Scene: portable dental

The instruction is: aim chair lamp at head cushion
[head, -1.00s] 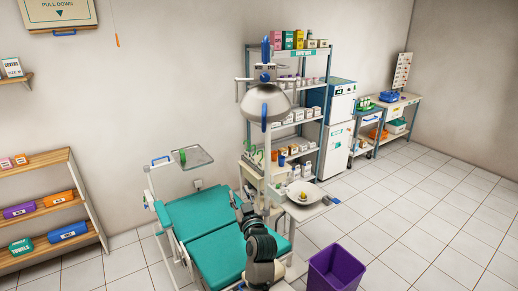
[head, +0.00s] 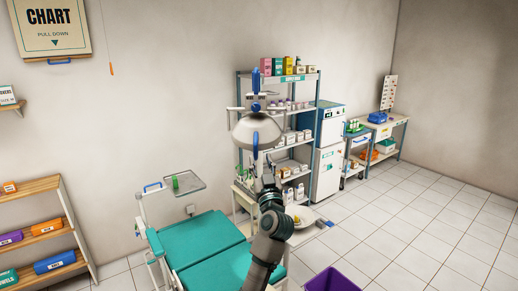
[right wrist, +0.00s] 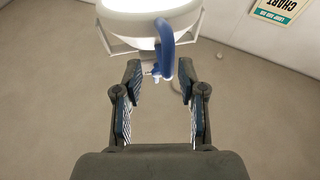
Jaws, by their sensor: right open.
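The chair lamp (head: 256,130) has a pale dome head and blue handles, and hangs above the teal chair (head: 205,245). In the right wrist view the lamp's bright underside (right wrist: 135,8) is at the top, with a curved blue handle (right wrist: 166,48) hanging down. My right gripper (right wrist: 160,78) is open, and the handle's lower end reaches between its fingertips without visible contact. In the head view my right gripper (head: 265,172) is just below the lamp. I cannot tell which part of the chair is the head cushion. My left gripper is not in view.
A tray (head: 184,185) on an arm stands left of the lamp, and a white basin (head: 304,217) is at the right of the chair. Stocked shelves (head: 290,72) stand behind. A purple bin (head: 335,280) is at lower right. The tiled floor at right is clear.

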